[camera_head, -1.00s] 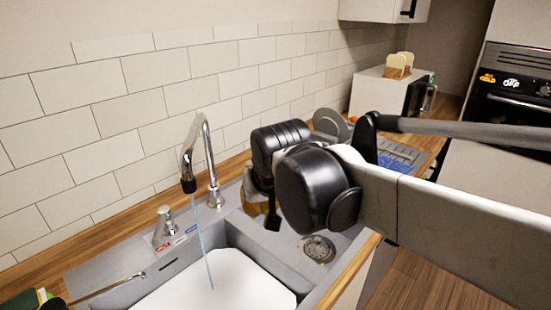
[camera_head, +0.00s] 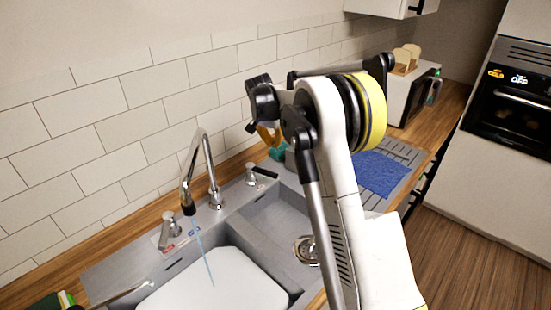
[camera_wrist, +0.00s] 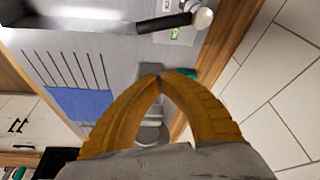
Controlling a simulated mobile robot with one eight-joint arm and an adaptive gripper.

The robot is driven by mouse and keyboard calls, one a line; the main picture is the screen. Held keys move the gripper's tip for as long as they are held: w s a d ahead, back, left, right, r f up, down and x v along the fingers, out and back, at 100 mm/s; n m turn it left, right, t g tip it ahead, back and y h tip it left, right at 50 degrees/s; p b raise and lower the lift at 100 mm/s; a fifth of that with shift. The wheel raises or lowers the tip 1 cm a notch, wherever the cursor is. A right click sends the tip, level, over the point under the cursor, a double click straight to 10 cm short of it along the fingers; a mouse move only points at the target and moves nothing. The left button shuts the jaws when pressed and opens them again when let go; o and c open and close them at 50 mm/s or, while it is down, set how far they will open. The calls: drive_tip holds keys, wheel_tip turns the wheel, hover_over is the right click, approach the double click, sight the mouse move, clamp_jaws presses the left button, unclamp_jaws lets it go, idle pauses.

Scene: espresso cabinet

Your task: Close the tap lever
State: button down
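The chrome tap (camera_head: 207,165) stands behind the sink, and a thin blue stream of water (camera_head: 204,250) runs from its spout. A short chrome lever (camera_head: 168,229) stands left of it, beside red and blue labels. A second lever (camera_head: 262,173) with a black handle stands right of the tap. In the wrist view, a black handle (camera_wrist: 163,23) joins a chrome knob at the top, beside a green label. I cannot tell which is the tap lever. My gripper (camera_wrist: 160,77) has its yellow fingertips together, empty, apart from that handle. In the head view the arm partly hides it.
The sink basin (camera_head: 213,283) holds something white under the stream. A blue cloth (camera_head: 378,173) lies on the ribbed drainer. A tiled wall (camera_head: 130,125) runs behind the counter.

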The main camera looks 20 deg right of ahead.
sight(261, 171)
drive_tip(key=f+b, duration=0.1)
drive_tip(key=f, duration=0.6)
drive_tip(key=f+b, duration=0.1)
drive_tip(key=f, duration=0.2)
drive_tip(key=shift+w+d+f+b, duration=0.2)
drive_tip(key=shift+w+d+b, duration=0.05)
drive_tip(key=shift+w+b, duration=0.1)
drive_tip(key=shift+s+a+f, duration=0.1)
drive_tip(key=shift+s+a, duration=0.25)
drive_tip(key=s+a+m, duration=0.2)
drive_tip(key=shift+s+m+g+h+b, duration=0.15)
drive_tip(key=shift+m+g+h+b, duration=0.15)
drive_tip(key=shift+g+b, duration=0.1)
